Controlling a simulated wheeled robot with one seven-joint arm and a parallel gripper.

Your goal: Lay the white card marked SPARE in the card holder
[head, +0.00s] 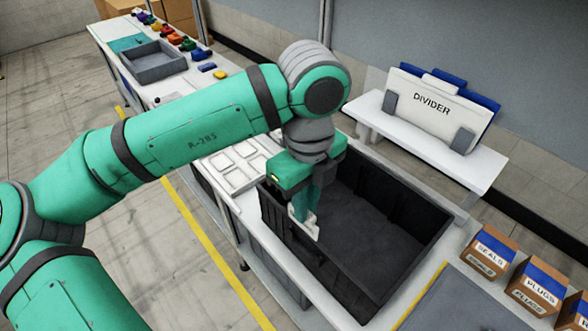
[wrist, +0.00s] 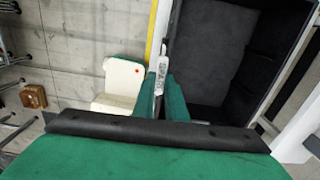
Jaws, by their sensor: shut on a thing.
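My gripper (head: 305,217) points down at the near left wall of the dark crate (head: 408,281). It is shut on the white card (head: 313,230), which shows below the fingers. In the wrist view the card (wrist: 160,72) stands edge-up between the green fingers, with dark lettering too small to read surely. It is beside the crate's wall; I cannot tell whether it touches the wall. I cannot make out the card holder; the gripper and card may hide it.
The crate looks empty. White trays (head: 240,168) lie on the bench left of it. A white DIVIDER board (head: 425,112) stands on a shelf behind. Boxes marked SEALS (head: 487,254) and PLUGS (head: 537,288) stand at right. A grey bin (head: 153,66) is at the far left.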

